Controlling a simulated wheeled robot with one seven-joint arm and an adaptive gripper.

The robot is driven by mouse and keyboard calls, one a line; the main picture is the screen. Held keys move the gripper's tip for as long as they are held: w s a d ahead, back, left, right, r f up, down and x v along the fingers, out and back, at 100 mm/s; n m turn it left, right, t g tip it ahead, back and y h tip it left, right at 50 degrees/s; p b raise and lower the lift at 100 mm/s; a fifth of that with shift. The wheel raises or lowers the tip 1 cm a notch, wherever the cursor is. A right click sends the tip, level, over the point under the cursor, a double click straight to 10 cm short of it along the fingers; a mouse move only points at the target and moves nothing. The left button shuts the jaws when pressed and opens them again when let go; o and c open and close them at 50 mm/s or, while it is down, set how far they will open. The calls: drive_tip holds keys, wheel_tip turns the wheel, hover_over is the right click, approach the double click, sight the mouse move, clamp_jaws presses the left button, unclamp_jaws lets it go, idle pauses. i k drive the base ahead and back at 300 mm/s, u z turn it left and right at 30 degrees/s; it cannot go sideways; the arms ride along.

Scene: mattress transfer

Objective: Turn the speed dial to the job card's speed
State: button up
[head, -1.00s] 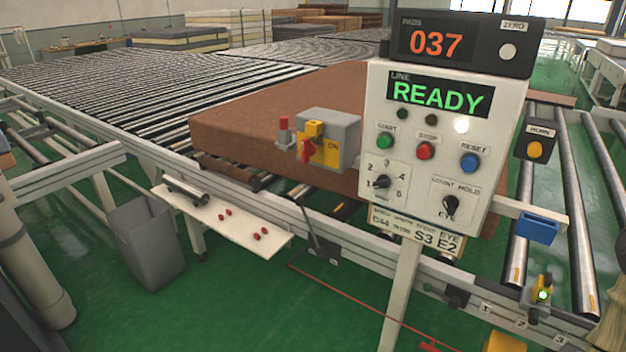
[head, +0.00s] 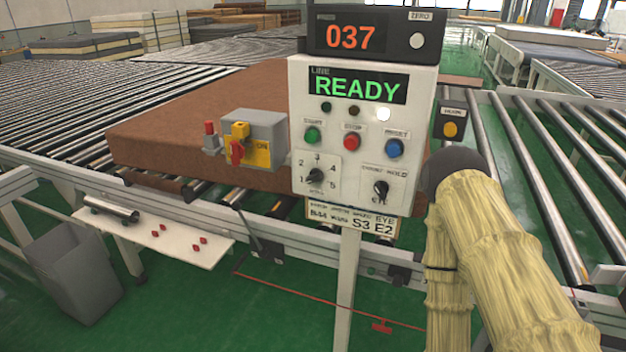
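The speed dial (head: 316,176) is a black knob on the lower left of the white control panel (head: 300,100), ringed by the numbers 1 to 5. Its pointer looks turned to the lower left, toward 1. The job card (head: 352,218) hangs under the panel and reads S3 and E2 at its right; its smaller print is hard to read. My arm (head: 490,250), in a pale yellow sleeve, rises at the right of the panel, apart from the dial. Its dark rounded part (head: 455,165) is beside the panel's right edge. My gripper cannot be made out.
The panel shows READY, with green, red and blue buttons (head: 394,148) and an eye/count/hold knob (head: 381,188). A counter box (head: 370,38) above reads 037. A horn button (head: 450,128) is right.

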sight(316, 175)
drive_tip(key=z, duration=2.15)
drive_tip(key=k, duration=1.3)
drive_tip(key=u, duration=1.4)
drive_tip(key=i, duration=0.5)
drive_tip(key=u, duration=0.05)
